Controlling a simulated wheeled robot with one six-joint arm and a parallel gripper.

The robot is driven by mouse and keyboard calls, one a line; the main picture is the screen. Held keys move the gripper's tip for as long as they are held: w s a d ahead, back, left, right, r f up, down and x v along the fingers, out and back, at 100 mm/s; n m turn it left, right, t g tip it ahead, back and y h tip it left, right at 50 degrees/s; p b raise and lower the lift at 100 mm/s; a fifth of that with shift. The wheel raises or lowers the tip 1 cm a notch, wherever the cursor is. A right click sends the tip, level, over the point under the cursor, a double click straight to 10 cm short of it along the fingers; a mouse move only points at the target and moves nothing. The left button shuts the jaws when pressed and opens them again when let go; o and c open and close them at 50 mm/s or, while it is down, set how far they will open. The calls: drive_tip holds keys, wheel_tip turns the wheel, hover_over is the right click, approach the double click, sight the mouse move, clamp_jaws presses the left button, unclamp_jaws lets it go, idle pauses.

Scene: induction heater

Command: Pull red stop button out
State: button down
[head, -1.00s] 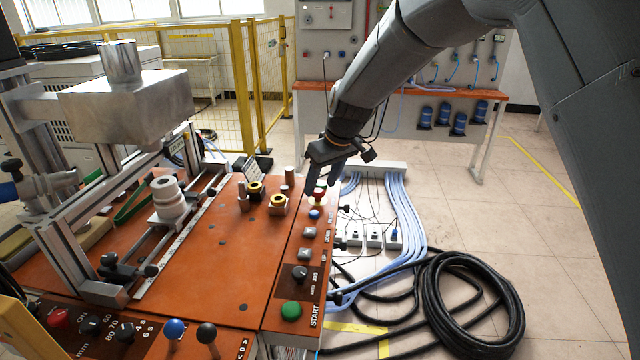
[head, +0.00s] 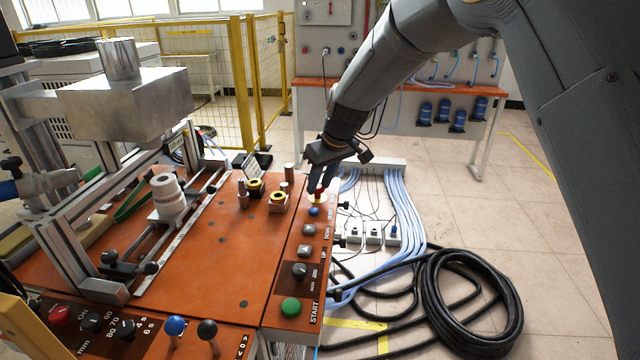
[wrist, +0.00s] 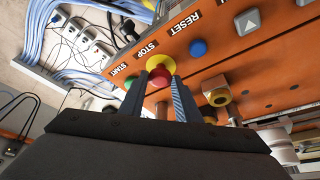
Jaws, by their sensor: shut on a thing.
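The red stop button (wrist: 160,77) sits on a yellow collar (wrist: 158,62) beside the word STOP in the wrist view. In the head view the red button (head: 321,190) and its yellow base show at the far end of the orange control strip, partly hidden by my fingers. My gripper (wrist: 160,88) has one finger on each side of the red button and is shut on it. In the head view my gripper (head: 320,185) points down at the button.
A blue reset button (wrist: 198,48) is close beside the stop button. Grey buttons, a black knob (head: 300,271) and a green start button (head: 291,307) line the strip. Brass-topped parts (head: 278,199) stand to the left. Cables lie on the floor at right.

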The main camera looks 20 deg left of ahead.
drive_tip(key=shift+r, duration=0.5)
drive_tip(key=c, duration=1.3)
unclamp_jaws()
drive_tip(key=b+v, duration=0.1)
drive_tip(key=v, duration=0.6)
drive_tip(key=shift+r+b, duration=0.35)
drive_tip(key=shift+b, duration=0.05)
drive_tip(key=shift+s+d, duration=0.1)
